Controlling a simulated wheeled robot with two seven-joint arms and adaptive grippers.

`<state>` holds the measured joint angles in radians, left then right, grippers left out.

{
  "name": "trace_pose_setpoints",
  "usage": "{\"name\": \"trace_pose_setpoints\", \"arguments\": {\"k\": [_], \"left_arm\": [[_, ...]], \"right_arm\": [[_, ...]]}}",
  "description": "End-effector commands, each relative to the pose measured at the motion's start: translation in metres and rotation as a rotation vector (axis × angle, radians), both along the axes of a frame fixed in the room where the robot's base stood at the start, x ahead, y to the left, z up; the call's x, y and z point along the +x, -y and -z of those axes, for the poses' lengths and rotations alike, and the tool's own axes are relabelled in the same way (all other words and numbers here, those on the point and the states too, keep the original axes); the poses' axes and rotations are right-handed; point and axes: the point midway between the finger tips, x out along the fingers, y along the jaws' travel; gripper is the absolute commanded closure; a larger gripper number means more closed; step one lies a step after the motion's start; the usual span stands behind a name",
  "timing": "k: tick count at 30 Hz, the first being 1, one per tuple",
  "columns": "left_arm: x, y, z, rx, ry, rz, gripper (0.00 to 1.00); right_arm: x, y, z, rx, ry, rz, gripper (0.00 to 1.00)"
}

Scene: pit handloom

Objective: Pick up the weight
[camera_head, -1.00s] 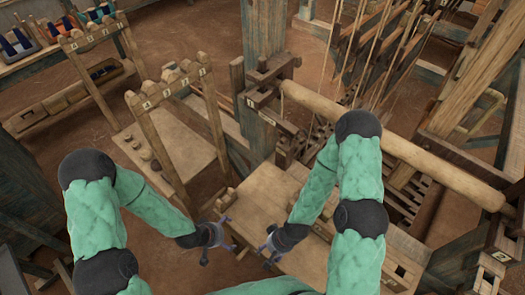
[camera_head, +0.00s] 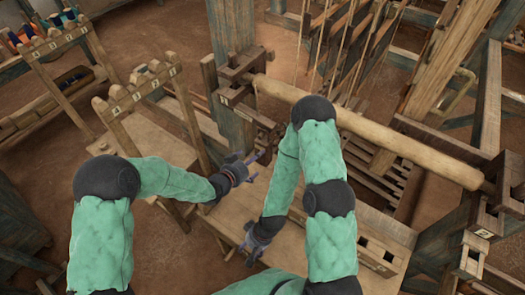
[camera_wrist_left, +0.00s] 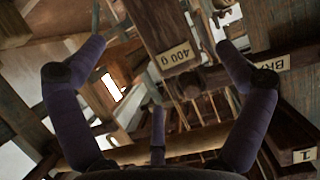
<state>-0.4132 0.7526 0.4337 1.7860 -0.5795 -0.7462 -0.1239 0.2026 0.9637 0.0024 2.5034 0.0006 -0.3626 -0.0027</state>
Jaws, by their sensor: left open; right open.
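A dark wooden piece with a pale tag that seems to read "400 g" (camera_wrist_left: 175,55) is in the left wrist view, between and beyond the spread fingers. It may be the weight, but its full shape is cut off by the top of the picture. I cannot make it out in the head view. My left gripper (camera_head: 247,168) is open and empty, in front of the loom's left post, and its fingers also show in the left wrist view (camera_wrist_left: 160,80). My right gripper (camera_head: 250,243) is open, low over the wooden bench (camera_head: 235,215), with no object visible in it.
A thick round beam (camera_head: 370,132) crosses the loom at the right. A blue-grey post (camera_head: 232,60) stands behind my left gripper. A numbered peg rack (camera_head: 140,85) stands to the left. Another tagged wooden part (camera_wrist_left: 265,66) is at the right of the left wrist view.

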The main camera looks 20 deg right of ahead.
Motion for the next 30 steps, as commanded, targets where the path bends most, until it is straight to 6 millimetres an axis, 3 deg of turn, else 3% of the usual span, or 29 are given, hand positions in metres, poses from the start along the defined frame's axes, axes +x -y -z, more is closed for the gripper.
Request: {"name": "trace_pose_setpoints", "arguments": {"k": [6,14,24,30], "left_arm": [[0.014,0.025,0.014,0.001,-0.002,0.001,0.00],[0.022,0.037,0.020,0.002,-0.004,-0.002,0.00],[0.040,0.070,0.032,0.001,-0.004,-0.002,0.00],[0.045,0.077,0.035,0.002,-0.005,-0.003,0.00]], "right_arm": [[0.000,0.000,0.004,0.000,0.000,0.000,0.43],[0.000,0.000,0.005,0.000,0.000,0.000,0.43],[0.000,0.000,0.011,0.000,0.000,0.000,0.43],[0.000,0.000,0.012,0.000,0.000,0.000,0.43]]}}
